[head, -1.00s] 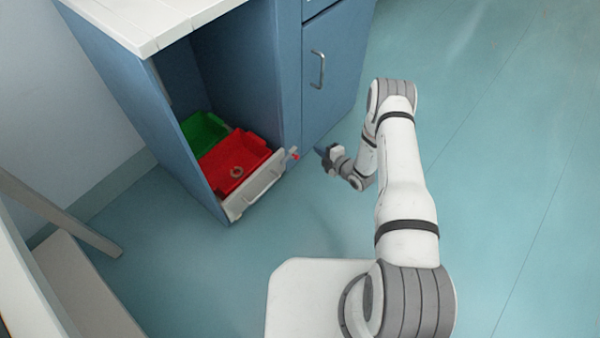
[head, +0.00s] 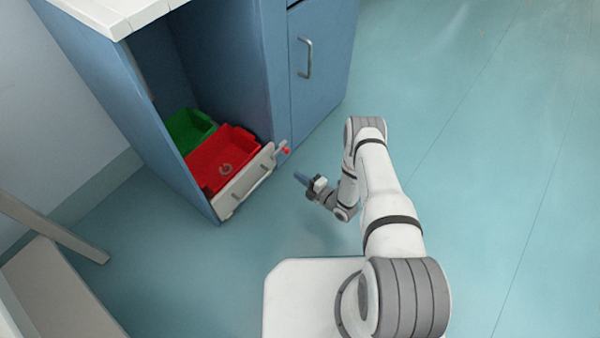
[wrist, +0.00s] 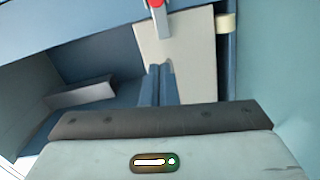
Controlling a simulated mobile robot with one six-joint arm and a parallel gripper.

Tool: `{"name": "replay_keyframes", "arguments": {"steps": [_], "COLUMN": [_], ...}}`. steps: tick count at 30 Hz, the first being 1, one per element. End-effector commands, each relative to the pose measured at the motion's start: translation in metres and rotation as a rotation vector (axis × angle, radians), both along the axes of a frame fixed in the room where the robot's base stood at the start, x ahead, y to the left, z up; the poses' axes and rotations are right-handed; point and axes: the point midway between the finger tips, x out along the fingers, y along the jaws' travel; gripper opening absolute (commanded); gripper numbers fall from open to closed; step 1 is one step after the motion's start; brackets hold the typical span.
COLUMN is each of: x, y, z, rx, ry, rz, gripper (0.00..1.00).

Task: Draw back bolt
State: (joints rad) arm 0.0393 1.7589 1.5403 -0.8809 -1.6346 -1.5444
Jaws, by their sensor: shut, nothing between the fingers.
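The bolt has a red knob (head: 287,151) at the right end of the pale drawer front (head: 243,187), low in the blue cabinet. In the wrist view the red knob (wrist: 157,3) is cut by the top edge, and a grey bar (wrist: 161,22) runs down from it over the pale panel (wrist: 190,60). My gripper (head: 300,177) is low, below and slightly right of the knob, apart from it. In the wrist view my gripper (wrist: 159,72) shows its blue fingers together and empty, pointing at the pale panel below the bar.
A cabinet door with a handle (head: 305,58) stands to the right. The floor right of my arm is clear. A slanted grey leg (head: 60,228) stands at left.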

Motion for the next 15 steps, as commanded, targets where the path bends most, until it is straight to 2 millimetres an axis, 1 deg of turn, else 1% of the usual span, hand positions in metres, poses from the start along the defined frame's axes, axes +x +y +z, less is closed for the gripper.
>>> {"name": "replay_keyframes", "arguments": {"steps": [1,6,11,12,13,15], "x": [0.006,0.031,0.053,0.059,0.065,0.074], "y": [0.008,0.036,0.06,0.062,0.056,0.05], "z": [-0.003,-0.006,-0.007,-0.007,-0.009,-0.01], "rx": [0.0,0.0,0.0,0.002,0.0,0.0], "ry": [-0.002,-0.004,-0.002,-0.003,-0.003,-0.002], "rz": [0.004,0.005,0.003,0.001,-0.004,-0.004], "gripper": [0.0,0.0,0.0,0.0,0.0,0.0]}}
